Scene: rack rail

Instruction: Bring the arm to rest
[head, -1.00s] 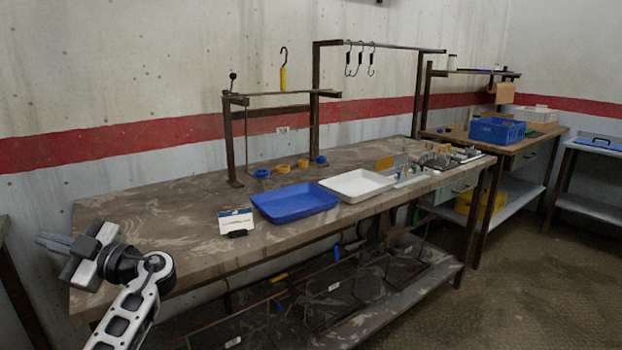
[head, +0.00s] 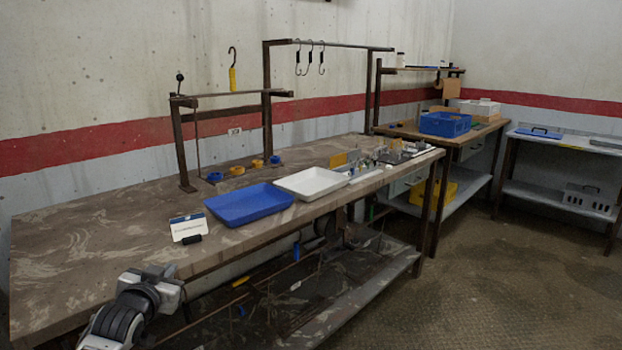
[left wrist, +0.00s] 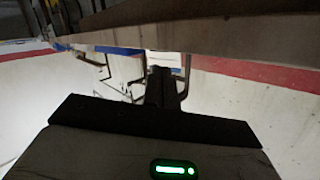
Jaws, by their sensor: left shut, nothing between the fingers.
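My left gripper (head: 160,272) is at the lower left of the head view, at the front edge of the long workbench (head: 90,225). It is empty, and the arm's dark wrist joint hides much of it. In the left wrist view the dark fingers (left wrist: 162,88) are together with nothing between them. The bench's edge (left wrist: 220,38) crosses the top of that view, close to the gripper. My right gripper is in neither view.
A metal rack (head: 183,145) and a rail with several hooks (head: 330,45) stand behind. A lower shelf (head: 350,290) runs beneath. Floor at right is clear.

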